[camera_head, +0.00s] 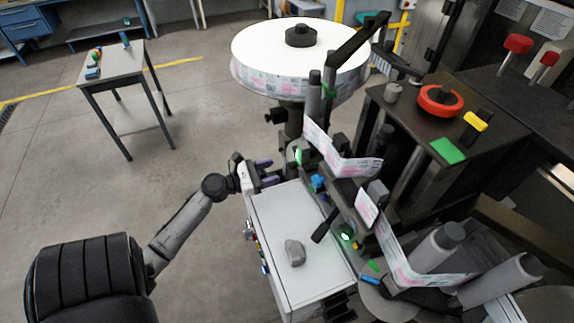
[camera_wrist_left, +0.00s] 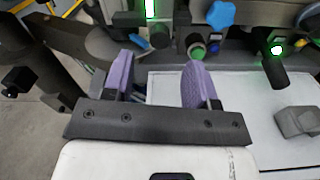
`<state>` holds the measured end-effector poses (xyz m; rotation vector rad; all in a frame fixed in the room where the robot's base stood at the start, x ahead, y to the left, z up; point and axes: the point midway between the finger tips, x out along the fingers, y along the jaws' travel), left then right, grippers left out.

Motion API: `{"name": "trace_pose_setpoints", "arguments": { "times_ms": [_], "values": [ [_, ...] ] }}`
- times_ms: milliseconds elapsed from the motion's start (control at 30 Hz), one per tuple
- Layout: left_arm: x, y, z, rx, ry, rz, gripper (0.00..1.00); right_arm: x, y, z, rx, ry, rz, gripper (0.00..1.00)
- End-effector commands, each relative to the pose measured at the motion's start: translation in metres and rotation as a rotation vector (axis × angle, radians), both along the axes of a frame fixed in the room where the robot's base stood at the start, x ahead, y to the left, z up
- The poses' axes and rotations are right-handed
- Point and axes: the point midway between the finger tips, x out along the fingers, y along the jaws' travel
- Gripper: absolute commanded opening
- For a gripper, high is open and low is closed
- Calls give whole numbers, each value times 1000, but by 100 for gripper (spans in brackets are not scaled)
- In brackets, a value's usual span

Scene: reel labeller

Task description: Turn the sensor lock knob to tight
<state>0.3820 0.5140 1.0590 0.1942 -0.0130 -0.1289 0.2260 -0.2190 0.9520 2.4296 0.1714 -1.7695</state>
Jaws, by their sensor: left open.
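A blue lobed knob (camera_head: 318,183) sits on the labeller's rail, just right of my left gripper; it also shows at the top of the left wrist view (camera_wrist_left: 221,14). It looks like the sensor lock knob, but no label is readable. A darker knob with a green ring (camera_wrist_left: 196,48) is below it. My left gripper (camera_head: 267,172) is open and empty, with its purple fingers (camera_wrist_left: 158,78) pointing toward the machine. It is left of the blue knob and apart from it. My right gripper is not in view.
A white-topped cabinet (camera_head: 275,219) with a grey block (camera_head: 295,252) stands below the rail. A large label reel (camera_head: 270,50) is behind. A black lever (camera_head: 324,226) juts over the cabinet. A small table (camera_head: 108,65) stands far left; the floor between is clear.

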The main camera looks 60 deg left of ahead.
Motion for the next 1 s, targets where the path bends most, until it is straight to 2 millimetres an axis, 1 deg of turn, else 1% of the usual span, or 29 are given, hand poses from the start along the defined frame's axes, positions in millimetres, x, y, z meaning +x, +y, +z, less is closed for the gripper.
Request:
{"name": "trace_pose_setpoints", "arguments": {
  "times_ms": [33,200,400,600,867,1000],
  "values": [
    [10,-1,2,2,-3,-2,53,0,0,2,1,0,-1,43],
    [34,-4,2,2,-2,0,53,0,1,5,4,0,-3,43],
    [51,-7,1,1,0,-1,53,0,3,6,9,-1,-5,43],
    [58,-7,0,3,0,0,53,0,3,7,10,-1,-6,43],
    [58,-8,0,2,0,-1,53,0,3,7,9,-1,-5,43],
    [58,-8,0,2,0,-1,39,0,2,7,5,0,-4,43]
  ]
}}
